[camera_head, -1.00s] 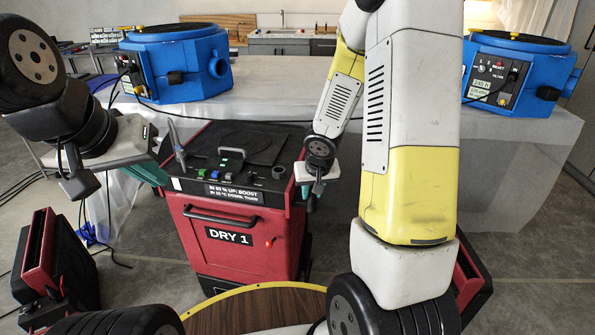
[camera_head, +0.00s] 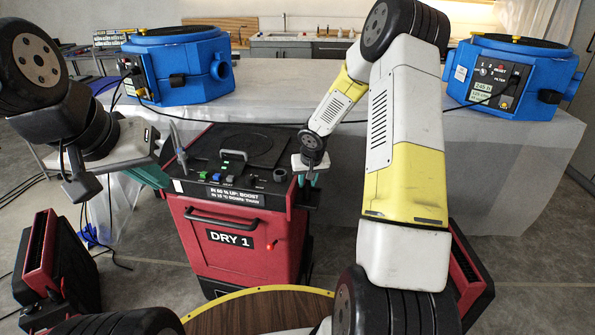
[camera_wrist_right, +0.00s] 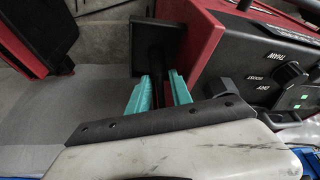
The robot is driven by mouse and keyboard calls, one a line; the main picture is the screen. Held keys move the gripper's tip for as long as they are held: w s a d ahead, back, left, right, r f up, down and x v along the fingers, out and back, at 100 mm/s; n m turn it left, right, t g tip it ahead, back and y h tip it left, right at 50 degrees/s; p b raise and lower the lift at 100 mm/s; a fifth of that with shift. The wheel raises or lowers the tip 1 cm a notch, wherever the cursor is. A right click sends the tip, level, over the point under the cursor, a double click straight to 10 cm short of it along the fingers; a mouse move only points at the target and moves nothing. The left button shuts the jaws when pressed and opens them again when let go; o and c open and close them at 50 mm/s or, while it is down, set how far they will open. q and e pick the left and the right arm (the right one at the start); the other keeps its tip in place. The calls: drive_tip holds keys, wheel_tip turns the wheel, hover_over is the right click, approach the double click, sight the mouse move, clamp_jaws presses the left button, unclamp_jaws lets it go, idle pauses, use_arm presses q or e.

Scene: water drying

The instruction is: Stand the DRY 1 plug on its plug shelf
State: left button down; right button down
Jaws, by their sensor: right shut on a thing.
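The red DRY 1 machine (camera_head: 236,240) stands in the middle of the head view with its black control panel on top. My right gripper (camera_head: 308,184) is at the machine's right side, pointing down. In the right wrist view its teal fingers (camera_wrist_right: 163,92) are shut about a dark piece (camera_wrist_right: 157,55), taken to be the plug; its outline merges with dark parts behind it. I cannot tell whether it touches the plug shelf, which I cannot make out clearly. My left gripper (camera_head: 152,175) is by the machine's left side, its teal fingers partly hidden; its opening is unclear.
A blue machine (camera_head: 178,70) stands at the back left and another blue machine (camera_head: 520,75) at the back right, on a sheet-covered table (camera_head: 300,90). A round wooden top (camera_head: 255,312) is in front. A red and black unit (camera_head: 45,265) stands at the left.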

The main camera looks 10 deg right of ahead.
drive_tip(key=shift+f, duration=0.15)
drive_tip(key=c, duration=1.4)
unclamp_jaws()
drive_tip(key=shift+c, duration=0.2)
drive_tip(key=s+f+v, duration=0.1)
drive_tip(key=s+v, duration=0.1)
drive_tip(key=v, duration=1.8)
drive_tip(key=s+a+r, duration=0.1)
drive_tip(key=s+r, duration=0.3)
drive_tip(key=s, duration=0.4)
drive_tip(key=s+a+r+t+y, duration=0.1)
drive_tip(key=s+a+r, duration=0.1)
drive_tip(key=s+r, duration=0.2)
drive_tip(key=s+a+r+n+y, duration=0.1)
drive_tip(key=s+r, duration=0.3)
drive_tip(key=s, duration=0.7)
drive_tip(key=shift+s+a+t, duration=0.2)
drive_tip(key=shift+s+t, duration=0.15)
drive_tip(key=shift+t, duration=0.05)
drive_tip(key=shift+r, duration=0.1)
